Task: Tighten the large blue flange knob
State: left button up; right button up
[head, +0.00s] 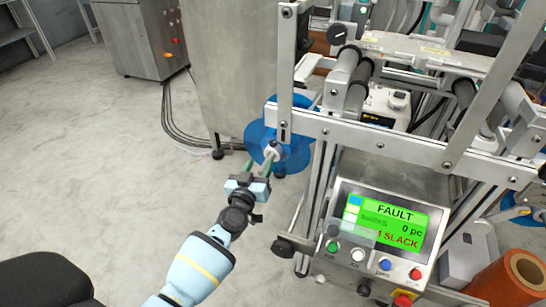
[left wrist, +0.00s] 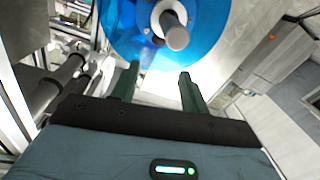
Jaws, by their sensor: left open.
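The large blue flange (head: 294,157) is a round disc mounted on the near left side of the machine frame, with a pale hub knob (head: 272,149) at its centre. In the left wrist view the blue flange (left wrist: 212,28) fills the top, and its white and grey knob (left wrist: 176,36) sticks out toward the camera. My left gripper (head: 258,164) is open, its green fingers pointing at the knob. In the left wrist view the two fingertips (left wrist: 158,70) are apart, below the knob, with nothing between them. My right gripper is not in view.
A control panel (head: 386,222) with a green screen reads FAULT and SLACK. A metal frame bar (head: 400,148) runs just right of the flange. A steel cabinet (head: 215,70) stands behind it. An orange roll (head: 510,275) is at lower right. The floor (head: 110,170) at left is clear.

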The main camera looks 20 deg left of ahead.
pick_arm(q)
jog(key=shift+w+d+f+m+b, duration=0.1)
jog(key=shift+w+f+m+b, duration=0.15)
jog(key=shift+w+m, duration=0.25)
jog(key=shift+w+d+f+m+b, duration=0.1)
jog(key=shift+w+f+m+b, duration=0.1)
jog(key=shift+w+m, duration=0.25)
jog(key=shift+w+r, duration=0.1)
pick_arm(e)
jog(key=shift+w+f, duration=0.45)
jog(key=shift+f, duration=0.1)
